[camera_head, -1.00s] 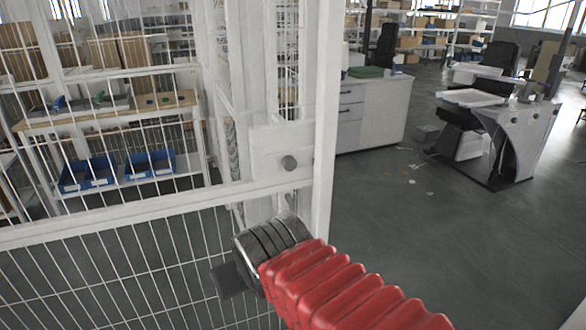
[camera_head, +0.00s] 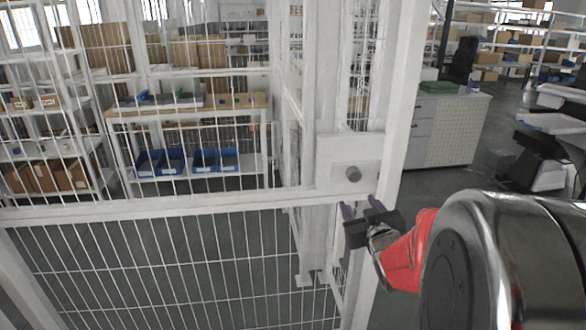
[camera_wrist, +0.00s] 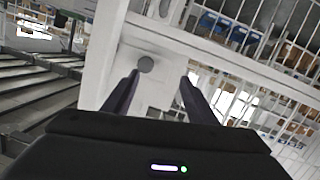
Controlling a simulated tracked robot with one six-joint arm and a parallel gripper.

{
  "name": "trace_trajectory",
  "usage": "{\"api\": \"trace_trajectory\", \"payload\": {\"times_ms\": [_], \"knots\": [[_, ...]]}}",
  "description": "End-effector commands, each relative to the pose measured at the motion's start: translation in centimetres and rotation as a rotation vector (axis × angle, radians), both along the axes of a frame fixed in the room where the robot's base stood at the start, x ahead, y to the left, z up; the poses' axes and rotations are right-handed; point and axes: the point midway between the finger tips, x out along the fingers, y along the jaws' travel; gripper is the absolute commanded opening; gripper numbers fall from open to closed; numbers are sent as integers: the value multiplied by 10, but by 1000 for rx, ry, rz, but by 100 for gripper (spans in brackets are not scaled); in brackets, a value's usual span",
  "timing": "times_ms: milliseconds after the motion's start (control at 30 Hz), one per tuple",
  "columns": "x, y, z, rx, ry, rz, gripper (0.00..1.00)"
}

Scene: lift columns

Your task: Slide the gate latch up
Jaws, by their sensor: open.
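The gate latch is a white plate (camera_head: 334,177) with a round grey knob (camera_head: 353,174), on the white gate frame beside the post. In the wrist view the knob (camera_wrist: 145,64) shows beyond my fingertips, nearer the left finger. My gripper (camera_head: 361,207) is just below the knob in the head view, fingers pointing up toward the plate. In the wrist view my gripper (camera_wrist: 160,80) is open, with nothing between its fingers. The knob looks apart from both fingers. The lower part of the plate is partly hidden by my gripper.
A white mesh gate (camera_head: 170,265) with a horizontal rail (camera_head: 140,211) fills the left. A white post (camera_head: 400,110) stands right of the latch. Behind the mesh are shelves with blue bins (camera_head: 214,160). A white cabinet (camera_head: 440,130) stands farther back.

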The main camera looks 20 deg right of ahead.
Motion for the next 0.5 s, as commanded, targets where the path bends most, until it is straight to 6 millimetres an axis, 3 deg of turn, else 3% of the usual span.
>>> {"api": "trace_trajectory", "payload": {"times_ms": [200,500], "knots": [[-6,-31,-7,-13,-128,29,52],[-11,-38,-6,-20,-190,49,52]]}}
